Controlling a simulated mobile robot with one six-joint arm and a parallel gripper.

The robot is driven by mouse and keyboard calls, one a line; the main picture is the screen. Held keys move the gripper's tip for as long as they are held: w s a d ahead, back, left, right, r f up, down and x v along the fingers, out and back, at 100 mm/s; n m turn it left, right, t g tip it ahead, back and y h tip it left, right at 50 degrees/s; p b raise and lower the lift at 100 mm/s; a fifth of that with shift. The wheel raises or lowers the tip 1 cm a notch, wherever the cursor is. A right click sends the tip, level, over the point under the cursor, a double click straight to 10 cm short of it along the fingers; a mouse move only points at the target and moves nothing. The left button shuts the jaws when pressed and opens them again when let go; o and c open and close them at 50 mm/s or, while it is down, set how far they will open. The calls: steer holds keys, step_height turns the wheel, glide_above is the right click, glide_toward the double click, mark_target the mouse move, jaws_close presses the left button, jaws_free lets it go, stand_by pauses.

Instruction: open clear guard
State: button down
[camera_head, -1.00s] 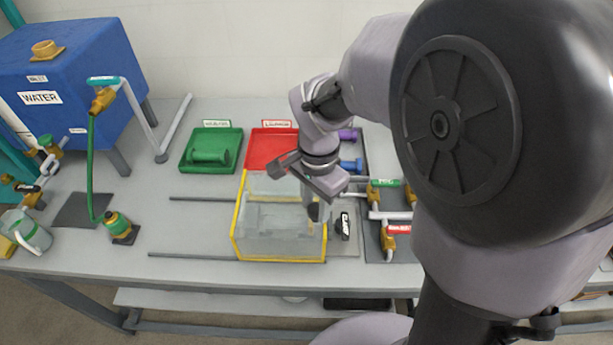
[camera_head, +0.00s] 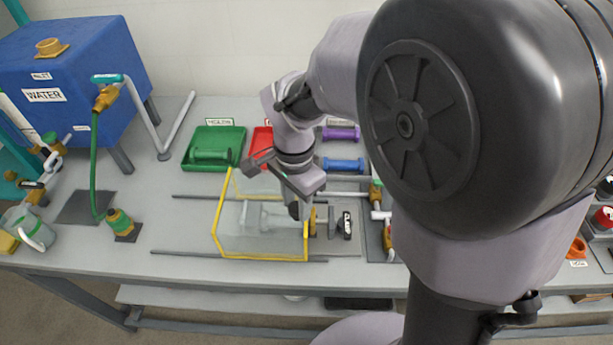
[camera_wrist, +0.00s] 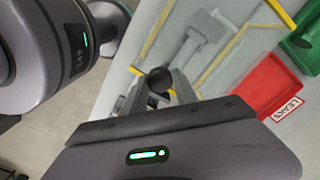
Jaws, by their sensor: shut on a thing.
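The clear guard (camera_head: 262,258) is a see-through box with yellow edges on the bench in the head view. It sits between two dark rails, and grey pump parts show through it. Its yellow edges also show in the wrist view (camera_wrist: 152,36). My gripper (camera_head: 297,211) is at the guard's right end. In the wrist view my gripper (camera_wrist: 158,88) is shut on a round black knob (camera_wrist: 160,78), which appears to be the guard's handle. The arm and fingers hide part of the guard's back right. A brass part (camera_head: 312,222) stands uncovered just right of the guard.
The rails (camera_head: 185,253) run left past the guard over bare bench. A black labelled part (camera_head: 346,225) and piping lie to the right. A green tray (camera_head: 215,140) and a red tray (camera_head: 262,137) stand behind.

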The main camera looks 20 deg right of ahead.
steer(key=w+a, duration=0.1)
steer(key=a, duration=0.4)
steer(key=w+a+p, duration=0.1)
steer(key=w+a, duration=0.1)
steer(key=a, duration=0.4)
steer(key=w+a+p, duration=0.1)
steer(key=w+a, duration=0.1)
steer(key=a, duration=0.4)
steer(key=shift+w, duration=0.25)
steer(key=shift+d, duration=0.1)
steer(key=c, duration=1)
jaws_free()
step_height(320, 180, up, 18)
steer(key=p, duration=0.6)
steer(key=shift+f, duration=0.25)
